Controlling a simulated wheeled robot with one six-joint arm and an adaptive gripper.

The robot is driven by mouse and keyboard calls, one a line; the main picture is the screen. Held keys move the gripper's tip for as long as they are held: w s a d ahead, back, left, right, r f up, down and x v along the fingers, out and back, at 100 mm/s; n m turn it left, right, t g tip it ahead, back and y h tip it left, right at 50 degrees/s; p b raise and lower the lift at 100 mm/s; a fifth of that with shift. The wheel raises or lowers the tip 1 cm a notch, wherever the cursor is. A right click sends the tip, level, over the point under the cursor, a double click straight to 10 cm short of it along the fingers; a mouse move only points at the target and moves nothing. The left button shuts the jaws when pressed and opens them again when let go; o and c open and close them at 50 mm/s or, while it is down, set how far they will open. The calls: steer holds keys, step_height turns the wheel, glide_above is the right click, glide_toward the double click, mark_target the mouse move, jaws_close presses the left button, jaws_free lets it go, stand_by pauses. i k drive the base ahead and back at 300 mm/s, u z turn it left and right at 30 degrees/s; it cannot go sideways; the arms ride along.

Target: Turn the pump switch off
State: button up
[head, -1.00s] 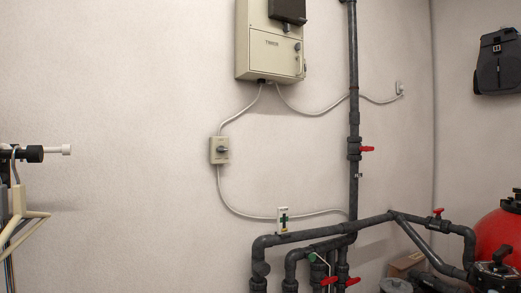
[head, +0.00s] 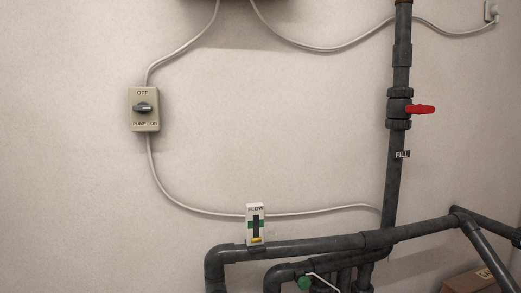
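The pump switch (head: 144,109) is a small beige box on the wall at the left of the head view. It has "OFF" printed at the top and "PUMP" and "ON" along the bottom. Its dark rotary handle (head: 143,107) lies roughly horizontal, across the middle of the box; which end is the pointer is hard to tell. My gripper is not in view.
A grey cable runs above and below the switch. A flow indicator (head: 255,224) sits on the dark pipe (head: 310,246). A vertical pipe with a red-handled valve (head: 420,109) and a "FILL" label (head: 402,154) stands at right. The wall around the switch is clear.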

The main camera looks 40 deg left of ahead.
mark_target(142, 107)
steer(key=u, duration=0.45)
steer(key=i, duration=1.05)
steer(key=u, duration=1.75)
steer(key=i, duration=0.8)
steer(key=u, duration=0.7)
